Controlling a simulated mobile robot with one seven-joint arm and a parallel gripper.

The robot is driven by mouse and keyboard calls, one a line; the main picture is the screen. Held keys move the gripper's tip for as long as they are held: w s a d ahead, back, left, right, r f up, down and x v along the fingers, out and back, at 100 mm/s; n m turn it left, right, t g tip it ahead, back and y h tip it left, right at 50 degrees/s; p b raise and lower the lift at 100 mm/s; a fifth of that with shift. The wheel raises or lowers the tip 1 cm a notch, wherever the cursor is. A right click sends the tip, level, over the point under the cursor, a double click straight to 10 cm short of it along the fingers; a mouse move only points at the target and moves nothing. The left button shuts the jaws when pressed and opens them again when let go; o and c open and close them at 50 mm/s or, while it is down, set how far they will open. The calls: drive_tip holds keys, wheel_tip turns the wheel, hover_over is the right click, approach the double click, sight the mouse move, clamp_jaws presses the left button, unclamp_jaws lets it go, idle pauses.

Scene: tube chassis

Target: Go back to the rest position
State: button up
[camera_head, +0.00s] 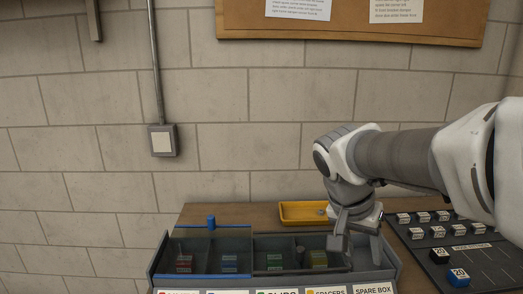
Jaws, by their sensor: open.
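My gripper (356,243) points down over the right end of a dark compartment box (280,258) on the table. It looks open, with its two fingers apart, and I see nothing between them. My arm reaches in from the right edge of the view. The box holds small red, blue, green and yellow pieces in separate compartments. Its front labels include "SPACERS" and "SPARE BOX" at the right. My gripper hides part of the rightmost compartment.
A yellow tray (299,213) lies behind the box. A dark board (429,258) with several small labelled blocks is at the right. A dark block marked 20 (459,278) sits near its front. A brick wall with a switch box (162,141) stands behind the table.

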drive_tip(key=s+a+r+n+t+y+p, duration=0.1)
drive_tip(key=s+a+n+y, duration=0.1)
drive_tip(key=s, duration=0.4)
drive_tip(key=s+a+r+n+t+y+p, duration=0.2)
drive_tip(key=s+n, duration=0.3)
drive_tip(key=s, duration=0.2)
drive_tip(key=shift+a, duration=0.2)
